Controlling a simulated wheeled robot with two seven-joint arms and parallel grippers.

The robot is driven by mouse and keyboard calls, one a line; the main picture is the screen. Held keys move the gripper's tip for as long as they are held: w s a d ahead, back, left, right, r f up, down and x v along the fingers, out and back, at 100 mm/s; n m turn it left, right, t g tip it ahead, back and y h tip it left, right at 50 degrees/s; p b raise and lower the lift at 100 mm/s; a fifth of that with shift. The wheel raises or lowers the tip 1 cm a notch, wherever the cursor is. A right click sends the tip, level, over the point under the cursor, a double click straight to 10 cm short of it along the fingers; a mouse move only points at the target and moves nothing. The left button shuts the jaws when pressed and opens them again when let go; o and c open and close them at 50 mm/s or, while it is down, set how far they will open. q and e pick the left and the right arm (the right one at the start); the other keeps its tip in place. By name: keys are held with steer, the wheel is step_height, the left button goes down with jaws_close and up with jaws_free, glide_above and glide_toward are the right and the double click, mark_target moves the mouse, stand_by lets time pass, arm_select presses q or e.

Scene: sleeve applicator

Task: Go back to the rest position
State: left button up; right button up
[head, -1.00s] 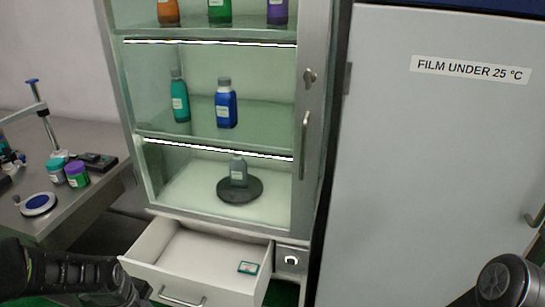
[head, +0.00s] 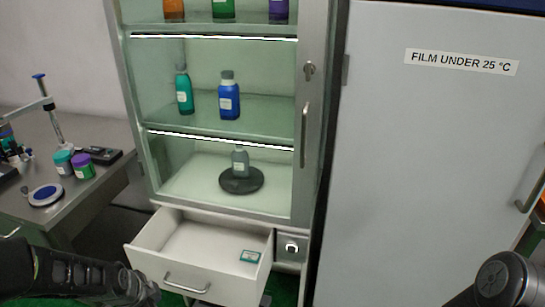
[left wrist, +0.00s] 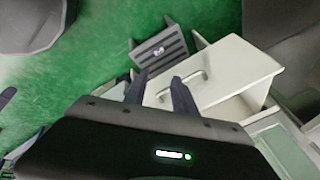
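My left arm comes in at the lower left of the head view, its far end in front of the open drawer (head: 205,245). In the left wrist view my left gripper (left wrist: 159,79) has its two dark fingers apart with nothing between them. The drawer (left wrist: 235,75) and its handle lie beyond the fingertips, and I cannot tell how close they are. A small teal-edged box (head: 250,256) lies in the drawer. Part of my right arm shows at the lower right of the head view, but its gripper is out of view.
A glass-fronted cabinet (head: 302,150) with bottles stands above the drawer. A grey bottle (head: 240,162) stands on a dark round base (head: 241,181) inside. A bench (head: 75,206) with jars is at left. A large white door (head: 425,160) fills the right. Green floor (left wrist: 100,50) is clear at upper left.

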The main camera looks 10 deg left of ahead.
arm_select(q)
steer(key=d+f+n+h+p, duration=0.1)
steer(key=d+f+n, duration=0.45)
steer(key=d, duration=0.25)
steer(key=d+f+n+h, duration=0.1)
steer(key=d+f+n, duration=0.45)
steer(key=d, duration=0.25)
steer(key=s+d+f+g+h+p, duration=0.1)
steer(key=s+d+f, duration=0.4)
steer(key=s+d, duration=0.8)
steer(key=g+h, duration=0.1)
steer(key=g, duration=0.1)
steer(key=shift+s+d+f+n+g, duration=0.3)
steer(key=shift+s+d+f, duration=0.05)
steer(key=shift+s+f, duration=0.05)
